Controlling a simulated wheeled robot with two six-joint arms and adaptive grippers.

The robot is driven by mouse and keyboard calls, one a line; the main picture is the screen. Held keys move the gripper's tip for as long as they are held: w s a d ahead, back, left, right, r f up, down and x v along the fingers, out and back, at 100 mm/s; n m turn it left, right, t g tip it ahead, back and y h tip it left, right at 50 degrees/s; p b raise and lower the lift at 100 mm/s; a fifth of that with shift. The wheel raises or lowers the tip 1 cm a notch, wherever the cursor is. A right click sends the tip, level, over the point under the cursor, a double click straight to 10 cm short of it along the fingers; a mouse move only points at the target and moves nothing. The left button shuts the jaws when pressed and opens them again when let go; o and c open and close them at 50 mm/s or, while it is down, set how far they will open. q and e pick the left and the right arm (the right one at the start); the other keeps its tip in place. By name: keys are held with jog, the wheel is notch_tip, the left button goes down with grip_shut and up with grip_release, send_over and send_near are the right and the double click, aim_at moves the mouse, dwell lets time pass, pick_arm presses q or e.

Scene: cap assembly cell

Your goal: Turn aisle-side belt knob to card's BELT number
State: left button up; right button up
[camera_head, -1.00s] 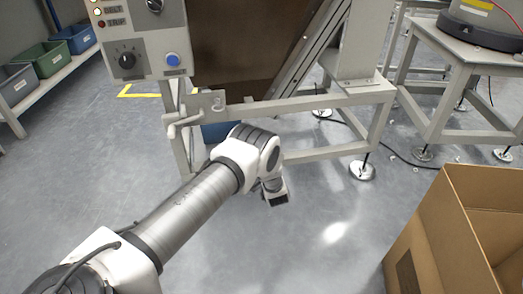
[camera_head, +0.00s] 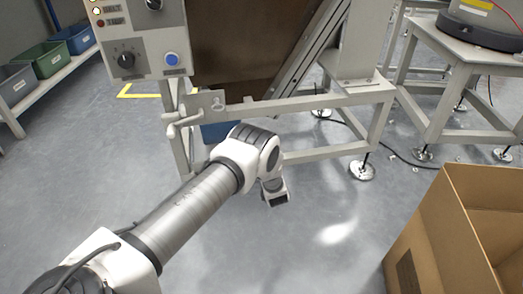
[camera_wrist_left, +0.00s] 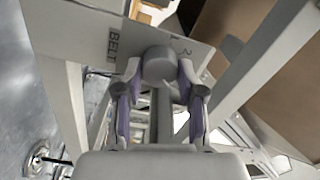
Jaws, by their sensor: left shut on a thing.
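In the left wrist view, a round grey knob (camera_wrist_left: 158,66) sits on a light grey plate (camera_wrist_left: 82,28) marked BELT, with the digits 1 and 2 showing. My left gripper (camera_wrist_left: 158,90) has its purple-padded fingers on both sides of the knob, shut on it. The gripper hides part of the dial, and I cannot read where the knob points. In the head view, my left arm reaches in from the lower left to the machine frame (camera_head: 300,104); the fingers and this knob cannot be made out there. No readable card shows. My right gripper is not in view.
A control panel (camera_head: 140,38) with a black knob (camera_head: 126,60) and a blue button (camera_head: 172,59) is at the upper left. A crank handle (camera_head: 185,126) juts from the frame. An open cardboard box (camera_head: 425,245) stands at the lower right. Bins (camera_head: 18,84) line a left shelf.

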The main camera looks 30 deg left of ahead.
pick_arm(q)
jog(key=o, duration=1.1)
jog(key=shift+o, duration=0.2)
jog(key=v, duration=1.2)
